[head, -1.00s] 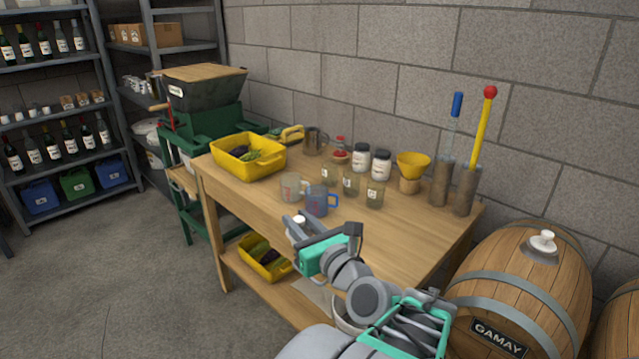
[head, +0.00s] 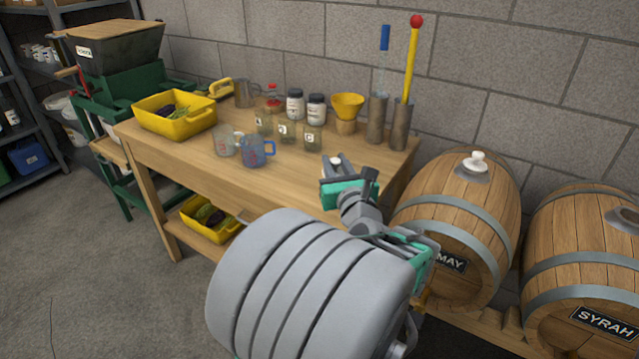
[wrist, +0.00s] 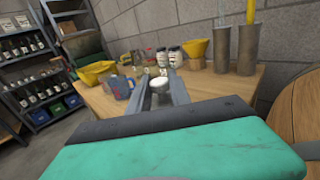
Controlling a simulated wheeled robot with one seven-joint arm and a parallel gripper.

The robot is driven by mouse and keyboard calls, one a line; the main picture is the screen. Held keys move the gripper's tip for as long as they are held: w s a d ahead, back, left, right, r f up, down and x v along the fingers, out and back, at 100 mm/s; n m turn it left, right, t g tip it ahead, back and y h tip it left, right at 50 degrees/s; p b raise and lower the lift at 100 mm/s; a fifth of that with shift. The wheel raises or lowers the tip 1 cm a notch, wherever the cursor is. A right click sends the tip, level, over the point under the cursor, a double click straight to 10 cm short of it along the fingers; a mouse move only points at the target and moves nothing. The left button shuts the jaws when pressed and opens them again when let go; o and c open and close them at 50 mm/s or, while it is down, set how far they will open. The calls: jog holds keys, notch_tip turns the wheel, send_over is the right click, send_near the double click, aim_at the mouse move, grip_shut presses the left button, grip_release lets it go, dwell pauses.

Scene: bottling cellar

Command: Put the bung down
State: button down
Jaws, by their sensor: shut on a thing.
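My gripper (head: 338,165) is shut on a small white bung (wrist: 160,84), which shows between the fingers in the wrist view. In the head view my gripper is over the right part of the wooden workbench (head: 200,178), in front of the jars. Whether the bung touches the bench cannot be told, but it looks held above it. Another white bung (head: 476,161) sits in the top of the left barrel (head: 458,215).
A blue measuring jug (head: 254,152), a clear jug (head: 226,143) and several glass jars (head: 312,138) stand left of my gripper. A yellow funnel (head: 347,106) and tall cylinders (head: 376,120) stand behind. The bench's front middle is bare. A Syrah barrel (head: 575,250) stands at right.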

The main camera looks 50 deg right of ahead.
jog(key=w+f, duration=0.1)
jog(key=w+f+b, duration=0.1)
jog(key=f, duration=0.1)
jog(key=w+d+f, duration=0.1)
jog(key=f, duration=0.1)
jog(key=shift+w+f, duration=0.2)
jog(key=shift+w, duration=0.2)
notch_tip(320, 180, down, 3)
jog(key=shift+d+f+b, duration=0.1)
jog(key=shift+b, duration=1.1)
jog(key=shift+r, duration=0.25)
jog(key=shift+f, duration=0.2)
jog(key=c, duration=1.2)
grip_release()
